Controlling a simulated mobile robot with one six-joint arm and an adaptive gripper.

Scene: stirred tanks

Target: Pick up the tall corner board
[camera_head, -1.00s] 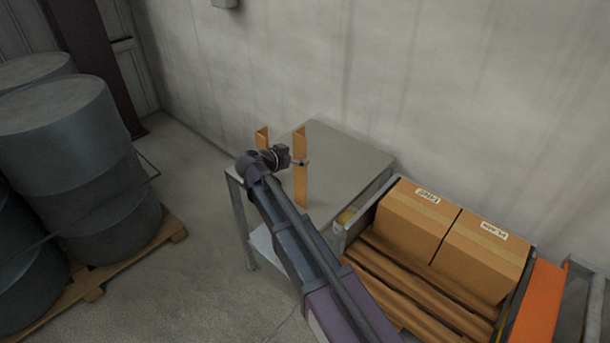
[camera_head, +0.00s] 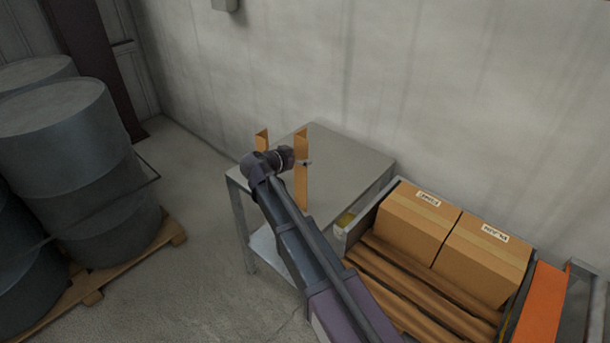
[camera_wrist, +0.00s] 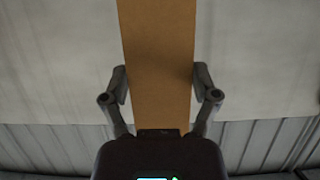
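Two upright orange-brown corner boards stand at the small grey table (camera_head: 345,165) in the head view. The right board (camera_head: 301,185) shows as the longer one. The left board (camera_head: 262,141) is partly hidden behind my wrist, so its full height cannot be told. My gripper (camera_head: 305,163) is level with the upper half of the right board. In the wrist view a brown board (camera_wrist: 158,70) runs up between the fingers of my gripper (camera_wrist: 160,88). The fingers are spread, one on each side, close to its edges; contact cannot be told.
Two cardboard boxes (camera_head: 418,222) sit in a bin with brown slats (camera_head: 420,290) right of the table. Grey drums (camera_head: 65,150) stand on a wooden pallet (camera_head: 165,238) at the left. The wall (camera_head: 420,90) is close behind the table.

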